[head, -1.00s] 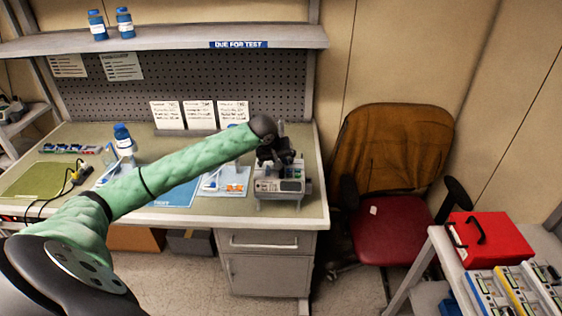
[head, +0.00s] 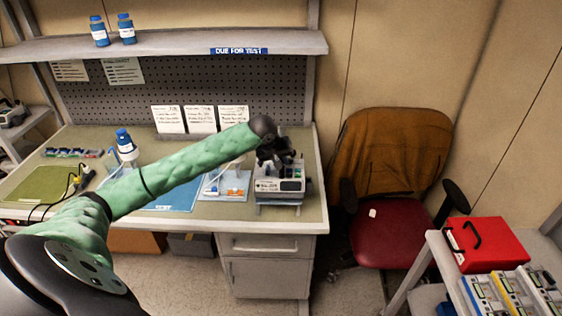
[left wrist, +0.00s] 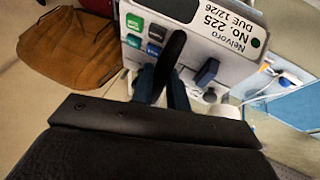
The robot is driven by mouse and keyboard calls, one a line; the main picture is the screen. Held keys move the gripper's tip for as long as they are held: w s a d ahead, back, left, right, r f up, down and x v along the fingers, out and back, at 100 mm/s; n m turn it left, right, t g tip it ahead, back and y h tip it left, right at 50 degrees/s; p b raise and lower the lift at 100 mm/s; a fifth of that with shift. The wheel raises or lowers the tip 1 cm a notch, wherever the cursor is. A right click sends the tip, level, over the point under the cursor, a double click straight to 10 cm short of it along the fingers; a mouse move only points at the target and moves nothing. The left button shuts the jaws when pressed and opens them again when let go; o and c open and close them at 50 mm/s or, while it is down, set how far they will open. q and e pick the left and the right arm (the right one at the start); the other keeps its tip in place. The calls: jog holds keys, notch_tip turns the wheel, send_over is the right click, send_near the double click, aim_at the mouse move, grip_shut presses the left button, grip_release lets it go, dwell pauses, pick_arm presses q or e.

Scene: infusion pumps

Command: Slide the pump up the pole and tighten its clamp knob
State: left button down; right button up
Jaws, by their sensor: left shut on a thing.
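The pump (head: 280,186) is a pale box with a small green display, at the right end of the bench in the head view. In the left wrist view the pump (left wrist: 205,35) fills the top, with a label reading "Nelvoro No. 225 DUE 12/26" and coloured buttons. My left gripper (head: 270,152) is over the pump. In the left wrist view my left gripper (left wrist: 160,85) is shut on a dark bar-like part of the pump. A dark blue knob-like part (left wrist: 207,73) sits beside the fingers. I cannot make out the pole or identify the clamp knob. My right gripper is out of view.
The bench (head: 235,213) holds a blue mat (head: 175,197), a tray of small parts (head: 228,184), a bottle (head: 125,145) and a green mat (head: 35,185). A red chair (head: 385,232) stands right of it. A cart with a red case (head: 490,243) is at front right.

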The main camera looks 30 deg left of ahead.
pick_arm(q)
jog(key=shift+r+p, duration=1)
jog(key=shift+r, duration=2.8)
